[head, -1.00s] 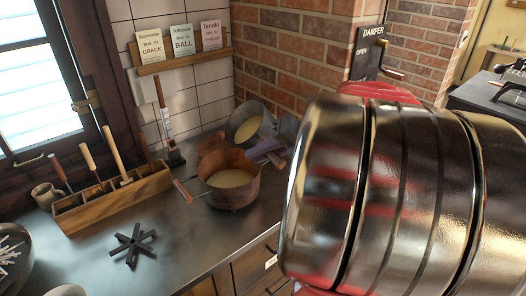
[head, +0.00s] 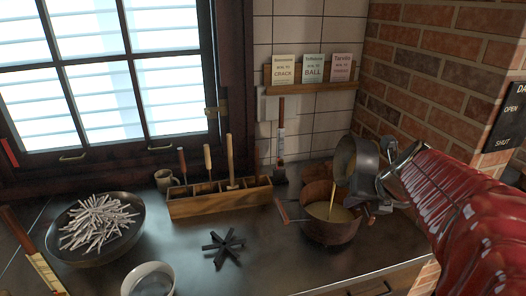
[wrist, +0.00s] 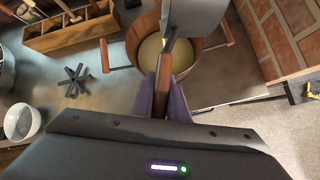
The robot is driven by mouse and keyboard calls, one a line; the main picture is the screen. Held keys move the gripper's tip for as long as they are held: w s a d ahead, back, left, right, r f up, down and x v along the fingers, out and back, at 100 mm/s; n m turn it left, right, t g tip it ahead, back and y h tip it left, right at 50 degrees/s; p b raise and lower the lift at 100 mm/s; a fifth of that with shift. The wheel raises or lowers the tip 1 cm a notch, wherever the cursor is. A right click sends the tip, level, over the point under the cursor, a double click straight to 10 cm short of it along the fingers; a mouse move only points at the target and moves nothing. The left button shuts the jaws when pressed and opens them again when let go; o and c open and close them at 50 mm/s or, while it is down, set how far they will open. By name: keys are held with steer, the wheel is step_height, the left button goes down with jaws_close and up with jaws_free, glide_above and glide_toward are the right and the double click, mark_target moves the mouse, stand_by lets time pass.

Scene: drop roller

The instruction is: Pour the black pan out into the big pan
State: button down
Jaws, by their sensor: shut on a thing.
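The black pan (head: 347,158) is tipped steeply over the big copper pan (head: 330,234), and a thin pale-yellow stream runs from its lip into it. The big pan stands upright on the counter with pale-yellow liquid inside. In the wrist view, my gripper (wrist: 163,92) is shut on the black pan's brown handle, with a grey-purple finger on each side. The black pan's grey outside (wrist: 192,12) shows at the top there, and the big pan's liquid (wrist: 152,48) lies below it. The inside of the black pan is mostly hidden.
A wooden tool rack (head: 215,201), a dark star-shaped trivet (head: 223,247), a bowl of pale sticks (head: 95,230) and a white bowl (head: 148,279) stand left of the big pan. A brick wall (head: 425,85) rises close behind and to the right. The counter front is clear.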

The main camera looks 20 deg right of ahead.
steer(key=shift+w+a+r+n+h, duration=0.2)
steer(key=shift+a+n+h, duration=0.15)
steer(key=shift+h, duration=0.35)
steer(key=shift+s+f, duration=0.1)
steer(key=shift+s, duration=0.05)
stand_by(4.0)
